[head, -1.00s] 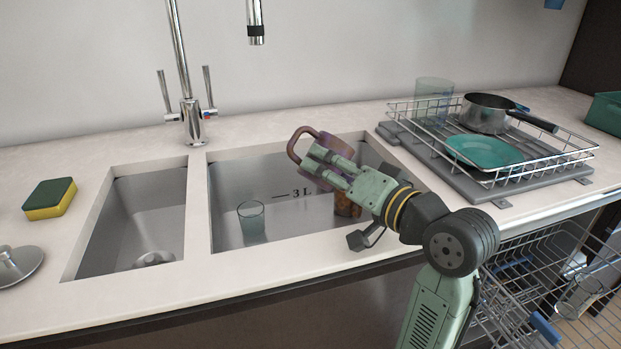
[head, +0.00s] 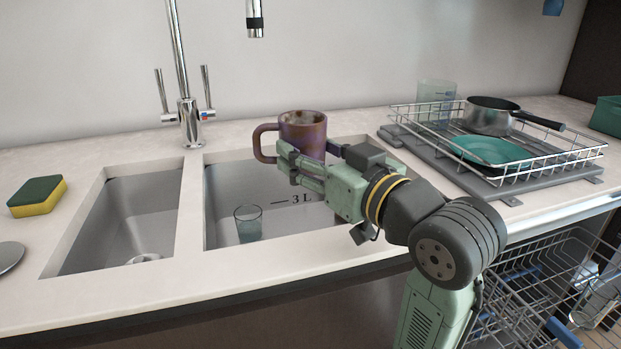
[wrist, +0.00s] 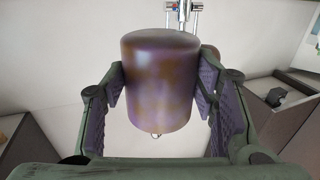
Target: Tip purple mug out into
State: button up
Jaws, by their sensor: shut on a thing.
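The purple mug (head: 304,134), mottled with brown, is held upright, mouth up, above the back of the right sink basin (head: 222,200). Its handle points left. Its inside shows pale and brownish patches; I cannot tell what is in it. My gripper (head: 306,158) is shut on the mug's body, reaching in from the right. In the wrist view the mug (wrist: 160,85) sits between the two finger pads of my gripper (wrist: 160,98), and its mouth is not visible there.
A clear glass (head: 248,223) stands in the right basin. The tap (head: 188,115) rises behind, with a spout end (head: 255,25) above the mug. The left basin (head: 125,215) looks empty. A sponge (head: 37,196) lies left; a dish rack (head: 490,150) with a pan (head: 490,115) and green plate (head: 488,152) stands right.

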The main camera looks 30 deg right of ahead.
dwell(0.4)
notch_tip(320, 180, up, 5)
jog(key=p, duration=0.4)
jog(key=shift+r, duration=0.1)
